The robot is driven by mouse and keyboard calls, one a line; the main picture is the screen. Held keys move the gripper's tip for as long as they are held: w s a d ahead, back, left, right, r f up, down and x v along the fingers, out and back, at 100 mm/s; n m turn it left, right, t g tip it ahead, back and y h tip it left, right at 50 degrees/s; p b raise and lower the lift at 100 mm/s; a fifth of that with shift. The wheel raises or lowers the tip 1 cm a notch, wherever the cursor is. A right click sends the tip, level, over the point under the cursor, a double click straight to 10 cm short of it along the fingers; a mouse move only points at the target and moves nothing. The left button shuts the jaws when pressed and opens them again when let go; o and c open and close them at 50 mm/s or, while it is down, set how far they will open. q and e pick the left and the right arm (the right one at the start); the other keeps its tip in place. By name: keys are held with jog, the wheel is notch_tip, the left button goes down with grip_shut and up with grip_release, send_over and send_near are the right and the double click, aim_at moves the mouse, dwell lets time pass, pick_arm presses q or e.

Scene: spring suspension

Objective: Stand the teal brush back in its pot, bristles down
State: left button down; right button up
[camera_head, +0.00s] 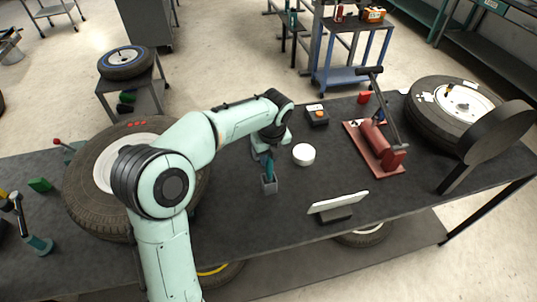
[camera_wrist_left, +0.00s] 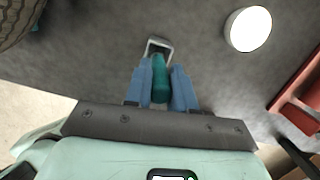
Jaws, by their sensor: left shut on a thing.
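The teal brush (camera_head: 268,166) is gripped by my left gripper (camera_head: 265,152) and held roughly upright at the grey pot (camera_head: 269,186). In the left wrist view the brush (camera_wrist_left: 160,80) sits between the two blue fingers of my left gripper (camera_wrist_left: 160,90). Its far end overlaps the near side of the pot's square rim (camera_wrist_left: 159,43). The bristles are hidden, and I cannot tell whether they are inside the pot or just above it. The pot stands on the dark table. My right gripper is not in view.
A white round cup (camera_head: 304,154) stands right of the pot. A white tablet-like panel (camera_head: 339,202) is in front, a red press (camera_head: 378,145) to the right, and a small dark box (camera_head: 317,115) behind. Large tyres lie left (camera_head: 80,200) and right (camera_head: 425,118).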

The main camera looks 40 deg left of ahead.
pick_arm(q)
jog(key=c, duration=0.9)
grip_release()
jog(key=shift+o, duration=0.2)
notch_tip(320, 180, up, 13)
jog(key=s+d+p, duration=0.1)
jog(key=d+p, duration=0.1)
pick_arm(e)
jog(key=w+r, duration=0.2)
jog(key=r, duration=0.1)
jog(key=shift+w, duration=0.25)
pick_arm(q)
jog(key=shift+s, duration=0.1)
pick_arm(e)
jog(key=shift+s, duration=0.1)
